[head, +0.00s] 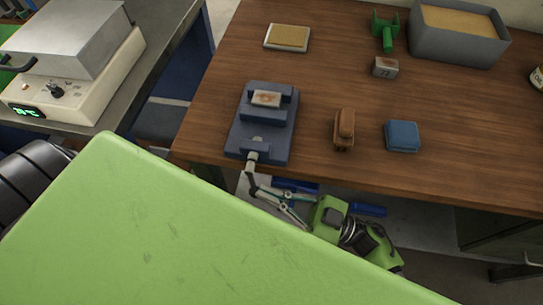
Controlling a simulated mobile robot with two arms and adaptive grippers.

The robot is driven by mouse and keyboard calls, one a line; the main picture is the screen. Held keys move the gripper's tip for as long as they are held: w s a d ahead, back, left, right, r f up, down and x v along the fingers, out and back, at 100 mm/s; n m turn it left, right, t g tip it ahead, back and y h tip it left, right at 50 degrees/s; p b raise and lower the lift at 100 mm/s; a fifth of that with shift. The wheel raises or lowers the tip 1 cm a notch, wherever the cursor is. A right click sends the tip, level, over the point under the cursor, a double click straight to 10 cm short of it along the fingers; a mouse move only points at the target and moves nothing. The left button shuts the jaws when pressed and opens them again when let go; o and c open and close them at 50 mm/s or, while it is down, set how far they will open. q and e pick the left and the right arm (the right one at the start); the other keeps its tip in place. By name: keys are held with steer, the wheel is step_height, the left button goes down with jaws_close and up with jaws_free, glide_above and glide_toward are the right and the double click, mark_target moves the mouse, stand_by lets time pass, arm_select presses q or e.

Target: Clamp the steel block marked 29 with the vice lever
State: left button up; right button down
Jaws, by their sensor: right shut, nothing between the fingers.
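A blue-grey vice (240,139) stands near the front left edge of the wooden bench. A small rust-stained steel block (267,98) sits between its jaws; its marking is not legible. The vice lever (252,168) hangs over the bench's front edge and points down. My right gripper (257,191) is at the lever's dark lower end, below the bench edge. Its fingers are shut with nothing between them; I cannot tell whether they touch the lever. Another steel block (385,68) with a small dark marking stands farther back on the bench. My left gripper is not in view.
The bench (330,75) also holds a tan-topped tray (288,37), a green tool (387,33), a grey bin (455,52), a brown wooden-looking object (344,130) and a blue box (402,136). A furnace (75,65) stands on the left table. Free bench surface lies right of the vice.

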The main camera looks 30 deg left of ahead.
steer(key=v, duration=1.2)
stand_by(0.3)
